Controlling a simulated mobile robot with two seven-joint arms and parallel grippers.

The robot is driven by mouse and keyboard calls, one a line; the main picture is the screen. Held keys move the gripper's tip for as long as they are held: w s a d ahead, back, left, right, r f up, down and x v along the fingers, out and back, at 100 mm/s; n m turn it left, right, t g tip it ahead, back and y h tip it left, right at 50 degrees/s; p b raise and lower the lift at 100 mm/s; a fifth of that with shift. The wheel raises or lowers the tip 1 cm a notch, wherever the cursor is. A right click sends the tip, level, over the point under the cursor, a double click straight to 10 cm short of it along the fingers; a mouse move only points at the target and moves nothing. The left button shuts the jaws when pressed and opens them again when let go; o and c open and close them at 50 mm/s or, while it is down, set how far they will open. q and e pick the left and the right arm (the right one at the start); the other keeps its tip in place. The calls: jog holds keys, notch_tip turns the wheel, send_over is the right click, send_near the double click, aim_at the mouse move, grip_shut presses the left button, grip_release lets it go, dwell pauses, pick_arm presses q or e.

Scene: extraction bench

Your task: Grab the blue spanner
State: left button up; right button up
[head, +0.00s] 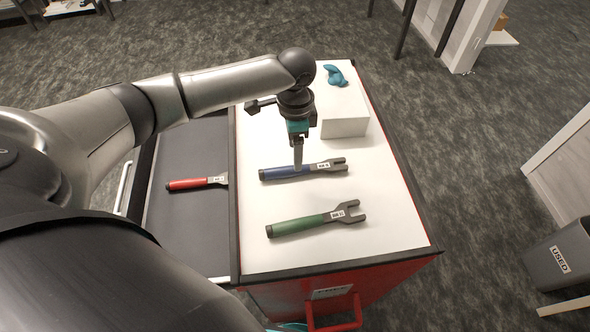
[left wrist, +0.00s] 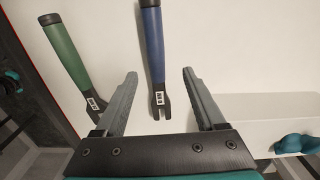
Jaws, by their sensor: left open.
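The blue spanner (head: 290,171) lies flat on the white bench top, its forked grey head pointing right in the head view. My left gripper (head: 298,167) is over it, fingers pointing down near the handle. In the left wrist view the blue spanner (left wrist: 154,45) lies between the lines of the two open fingers (left wrist: 160,75), with its forked head towards me and a small label near the head. The fingers do not touch it in that view. How far above it they are is hard to tell.
A green spanner (head: 297,224) lies nearer on the bench. A red-handled tool (head: 190,183) lies on the dark surface at left. A white block (head: 343,113) with a teal object (head: 335,75) stands behind. A grey bin (head: 560,258) marked USED is on the floor at right.

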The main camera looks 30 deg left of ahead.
aim_at(303, 169)
pick_arm(q)
jog(key=f, duration=0.5)
jog(key=shift+s+d+f, duration=0.1)
jog(key=shift+s+f, duration=0.25)
grip_shut()
dwell(0.3)
jog(key=shift+r, duration=0.1)
